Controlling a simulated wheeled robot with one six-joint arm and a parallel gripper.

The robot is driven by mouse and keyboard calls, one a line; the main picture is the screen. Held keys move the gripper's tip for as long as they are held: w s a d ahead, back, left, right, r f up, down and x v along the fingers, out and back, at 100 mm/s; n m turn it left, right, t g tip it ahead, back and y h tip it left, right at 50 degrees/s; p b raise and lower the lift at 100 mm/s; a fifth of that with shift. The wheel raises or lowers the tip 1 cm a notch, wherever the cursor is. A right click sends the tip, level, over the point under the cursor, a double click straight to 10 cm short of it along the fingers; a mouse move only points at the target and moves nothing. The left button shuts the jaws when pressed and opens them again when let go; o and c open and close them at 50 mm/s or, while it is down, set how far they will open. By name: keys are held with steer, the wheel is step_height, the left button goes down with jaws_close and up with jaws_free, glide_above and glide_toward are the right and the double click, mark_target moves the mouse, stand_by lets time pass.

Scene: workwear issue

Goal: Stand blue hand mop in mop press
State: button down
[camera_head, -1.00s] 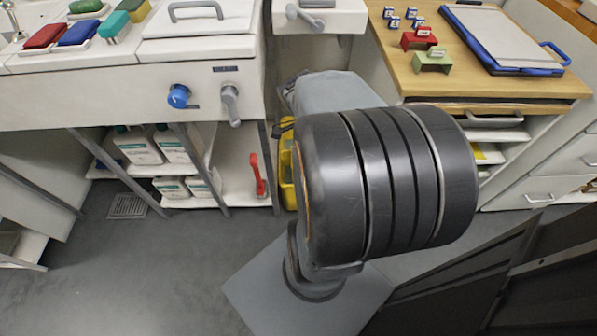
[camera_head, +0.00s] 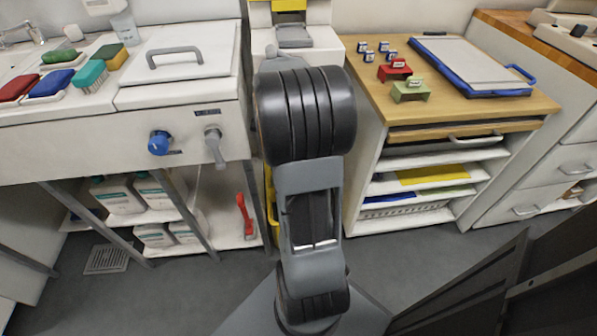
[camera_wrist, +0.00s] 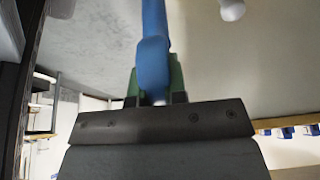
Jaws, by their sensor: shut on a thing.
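In the wrist view, my gripper (camera_wrist: 156,92) is shut on a blue handle (camera_wrist: 153,50), which I take to be the blue hand mop. The handle stretches away from the jaws toward the top edge; the mop's head does not clearly show. In the head view, my arm hides the gripper and the mop. A strip of a yellow thing (camera_head: 269,200) shows low down beside my arm, between the sink unit and the wooden-topped cabinet. It may be the mop press, but most of it is hidden and I cannot tell.
The white sink unit (camera_head: 200,118) at the left carries brushes and sponges. A wooden-topped cabinet (camera_head: 375,85) at the right holds small stands and a blue-edged board (camera_head: 470,65). A red-handled tool (camera_head: 245,215) and white containers are under the sink. Grey floor is open at front left.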

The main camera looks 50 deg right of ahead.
step_height(320, 180, down, 18)
steer(key=w+d+b, duration=0.2)
steer(key=b, duration=0.4)
steer(key=shift+w, duration=0.25)
stand_by(0.5)
steer(key=shift+d+f, duration=0.1)
steer(key=shift+f, duration=0.05)
steer(key=c, duration=1.2)
jaws_free()
steer(key=shift+o, duration=0.2)
steer(key=p+v, duration=0.2)
steer(key=v, duration=0.6)
steer(key=shift+d, duration=0.1)
